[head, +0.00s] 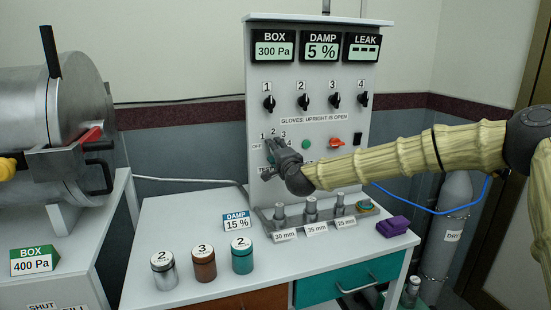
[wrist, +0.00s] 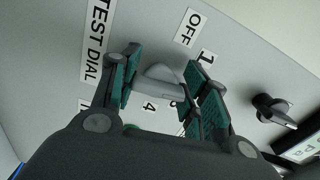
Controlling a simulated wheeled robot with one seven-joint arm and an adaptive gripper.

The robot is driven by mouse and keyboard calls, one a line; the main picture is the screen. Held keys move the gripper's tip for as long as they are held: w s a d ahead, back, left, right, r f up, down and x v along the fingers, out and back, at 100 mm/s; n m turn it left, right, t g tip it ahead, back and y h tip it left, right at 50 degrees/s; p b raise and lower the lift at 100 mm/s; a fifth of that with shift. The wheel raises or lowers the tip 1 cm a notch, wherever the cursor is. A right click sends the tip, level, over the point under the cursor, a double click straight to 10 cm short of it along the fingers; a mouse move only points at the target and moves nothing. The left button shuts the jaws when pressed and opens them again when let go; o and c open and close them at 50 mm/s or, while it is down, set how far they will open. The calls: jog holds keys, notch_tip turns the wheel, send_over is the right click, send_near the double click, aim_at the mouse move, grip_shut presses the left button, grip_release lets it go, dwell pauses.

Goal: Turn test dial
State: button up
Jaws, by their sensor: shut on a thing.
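The test dial (wrist: 160,82) is a grey knob on the upright panel (head: 313,120), under the row of numbered knobs. In the head view my gripper (head: 277,149) covers most of the dial, with 1, 2 and 3 visible above. I cannot tell which mark the dial points to.
Black knobs 1 to 4 (head: 302,102) and a red switch (head: 336,143) are close by on the panel. Posts (head: 311,207) stand below my arm. Three numbered jars (head: 204,263) and a purple block (head: 392,227) are on the table. The table's middle left is clear.

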jog(key=shift+d+f+m+b, duration=0.15)
jog(key=shift+m+b, duration=0.15)
jog(key=shift+m, duration=0.3)
jog(key=o, duration=1)
jog(key=shift+o, duration=0.2)
jog(key=shift+s, duration=0.1)
jog(key=v, duration=1.1)
jog(key=shift+s, duration=0.35)
jog(key=shift+d, duration=0.2)
